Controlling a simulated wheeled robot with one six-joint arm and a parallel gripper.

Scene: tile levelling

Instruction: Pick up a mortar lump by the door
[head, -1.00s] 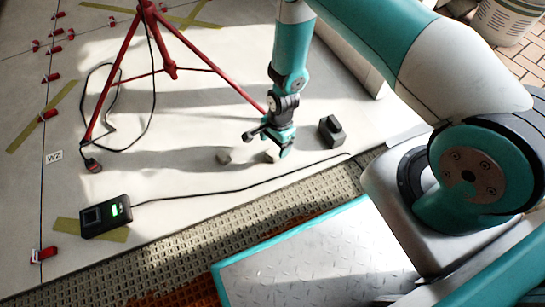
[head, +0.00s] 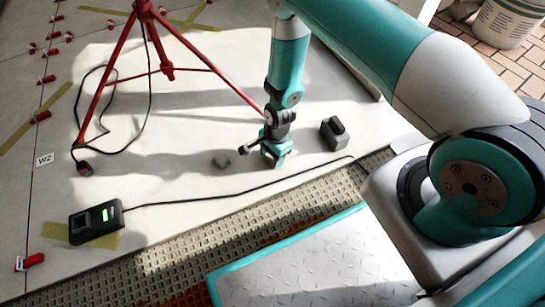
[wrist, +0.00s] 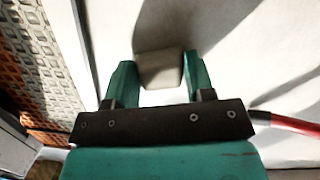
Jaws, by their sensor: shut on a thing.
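My gripper (head: 275,162) is low over the pale tiled floor in the head view. In the wrist view its two teal fingers (wrist: 160,68) are shut on a small grey-beige mortar lump (wrist: 160,72), one finger on each side. The held lump is hidden behind the gripper in the head view. I cannot tell whether the held lump touches the floor.
A dark block with a handle (head: 333,133) stands close on the right. A red tripod (head: 167,72) stands behind left. A black device with a green display (head: 96,221) lies left front, its cable (head: 215,197) crossing the floor. A perforated mat (head: 190,248) borders the tiles.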

